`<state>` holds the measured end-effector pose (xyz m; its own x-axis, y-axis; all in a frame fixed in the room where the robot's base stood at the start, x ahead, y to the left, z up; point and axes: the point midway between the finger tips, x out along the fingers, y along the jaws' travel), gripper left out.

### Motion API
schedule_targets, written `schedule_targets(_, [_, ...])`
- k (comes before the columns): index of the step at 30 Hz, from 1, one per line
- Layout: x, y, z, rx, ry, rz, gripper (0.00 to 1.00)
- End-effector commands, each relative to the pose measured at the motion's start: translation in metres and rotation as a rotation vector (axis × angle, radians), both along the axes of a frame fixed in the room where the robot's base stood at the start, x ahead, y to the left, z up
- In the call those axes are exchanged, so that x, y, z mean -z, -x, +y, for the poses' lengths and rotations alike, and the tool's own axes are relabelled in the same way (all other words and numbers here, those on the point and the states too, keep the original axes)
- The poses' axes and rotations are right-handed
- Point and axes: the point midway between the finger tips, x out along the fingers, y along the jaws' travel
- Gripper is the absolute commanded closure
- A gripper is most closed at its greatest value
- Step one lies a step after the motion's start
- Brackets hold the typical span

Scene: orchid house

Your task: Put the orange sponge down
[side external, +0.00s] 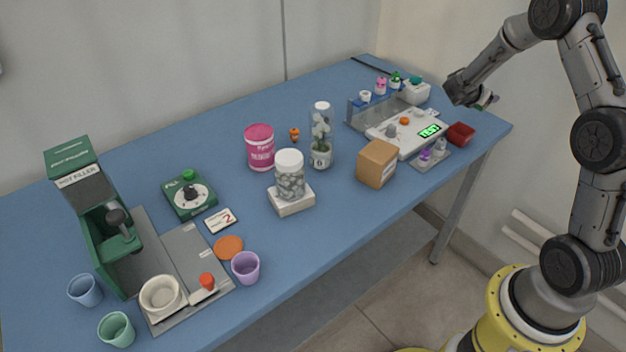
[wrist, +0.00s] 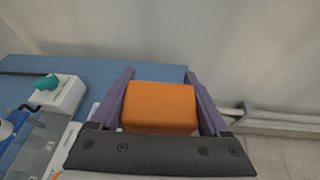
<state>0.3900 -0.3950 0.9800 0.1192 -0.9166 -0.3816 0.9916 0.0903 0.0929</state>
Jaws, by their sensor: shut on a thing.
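The orange sponge (wrist: 160,106) is a rectangular block, held between the two purple fingers of my gripper (wrist: 163,100) in the wrist view. My gripper is shut on it. In the side view my gripper (side external: 487,100) is in the air near the right end of the blue table, above and to the right of the scale. The sponge is hardly visible there. Past the sponge, the wrist view shows the table's edge and the floor beside the wall.
Below my gripper stand a white scale (side external: 408,143) with a green display, a dark red dish (side external: 461,134) and a grey tray (side external: 427,163) with small bottles. The table's far right corner (side external: 497,124) is mostly bare.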

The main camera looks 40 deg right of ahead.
Motion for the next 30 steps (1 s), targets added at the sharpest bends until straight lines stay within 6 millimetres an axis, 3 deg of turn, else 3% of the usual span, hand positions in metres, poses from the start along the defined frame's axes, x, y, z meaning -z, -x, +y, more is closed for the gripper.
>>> schedule_targets(10, [-0.061,-0.001,0.000,-0.001,0.003,-0.003,0.75])
schedule_targets(17, [-0.058,-0.034,0.040,-0.056,0.001,0.008,0.75])
schedule_targets(23, [-0.059,-0.071,0.098,-0.125,0.003,0.016,0.75])
schedule_targets(30, [-0.061,-0.113,0.206,-0.243,0.007,0.030,0.75])
